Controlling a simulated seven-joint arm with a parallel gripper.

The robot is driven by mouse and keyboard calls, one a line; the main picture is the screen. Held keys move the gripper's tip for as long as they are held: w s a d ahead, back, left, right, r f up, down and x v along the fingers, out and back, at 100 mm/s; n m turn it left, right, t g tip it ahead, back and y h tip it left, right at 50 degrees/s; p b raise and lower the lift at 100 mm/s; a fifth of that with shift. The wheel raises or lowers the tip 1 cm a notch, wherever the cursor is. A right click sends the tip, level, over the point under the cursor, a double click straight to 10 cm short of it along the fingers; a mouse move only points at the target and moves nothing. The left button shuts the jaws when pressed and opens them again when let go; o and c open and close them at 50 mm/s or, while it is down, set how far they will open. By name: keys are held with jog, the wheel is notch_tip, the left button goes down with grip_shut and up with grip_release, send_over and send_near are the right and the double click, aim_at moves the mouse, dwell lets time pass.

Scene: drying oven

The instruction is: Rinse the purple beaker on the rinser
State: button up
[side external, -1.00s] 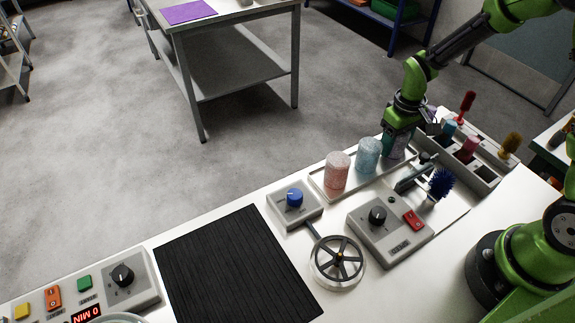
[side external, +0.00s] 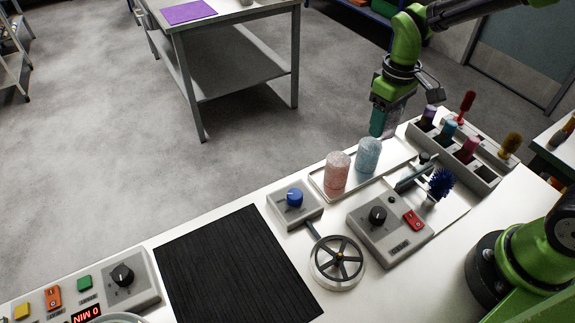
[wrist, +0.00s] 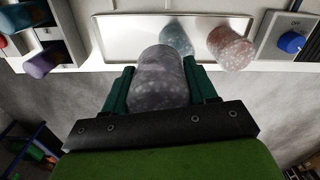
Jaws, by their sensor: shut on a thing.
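My gripper (side external: 386,120) is shut on the purple beaker (wrist: 160,80), a greyish-purple speckled cup held between its two green fingers in the wrist view. In the side view the gripper mostly hides the beaker, which is raised above the back right end of the white tray. The rinser seems to be the round spoked fixture (side external: 339,262) at the front of the bench, left of the grey control box (side external: 388,231). The gripper is behind it and to its right, well apart.
A pink beaker (side external: 337,172) and a light blue beaker (side external: 368,155) stand on the white tray (side external: 322,187). A blue brush (side external: 441,182) and a grey rack (side external: 484,173) with colored items are at right. A blue knob box (side external: 295,203) and black mat (side external: 237,272) are at left.

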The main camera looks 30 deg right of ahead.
jog(key=s+a+n, duration=0.5)
jog(key=a, duration=0.2)
jog(key=s+a+f+n, duration=0.1)
jog(key=s+a+n, duration=0.3)
jog(key=a, duration=0.4)
jog(key=s+a+n, duration=0.5)
jog(key=s+a, duration=0.2)
jog(key=a, duration=0.1)
jog(key=shift+f+n, duration=0.3)
jog(key=shift+f, duration=0.05)
jog(key=shift+s+f+n, duration=0.1)
jog(key=shift+f+n, duration=0.05)
jog(key=shift+n, duration=0.45)
jog(key=shift+f, duration=1.45)
jog(key=shift+d, duration=0.15)
jog(key=w+d+r+m, duration=0.2)
jog(key=w+d+m, duration=0.1)
jog(key=w+d, duration=0.4)
jog(key=w+d+r+m, duration=0.4)
jog(key=d+m, duration=0.3)
jog(key=d, duration=0.2)
jog(key=w+d+r+m, duration=0.5)
jog(key=d+r+m, duration=0.1)
jog(key=d, duration=0.3)
jog(key=shift+w+d+r+m, duration=0.2)
jog(key=shift+d+r+m, duration=0.2)
jog(key=shift+m, duration=0.5)
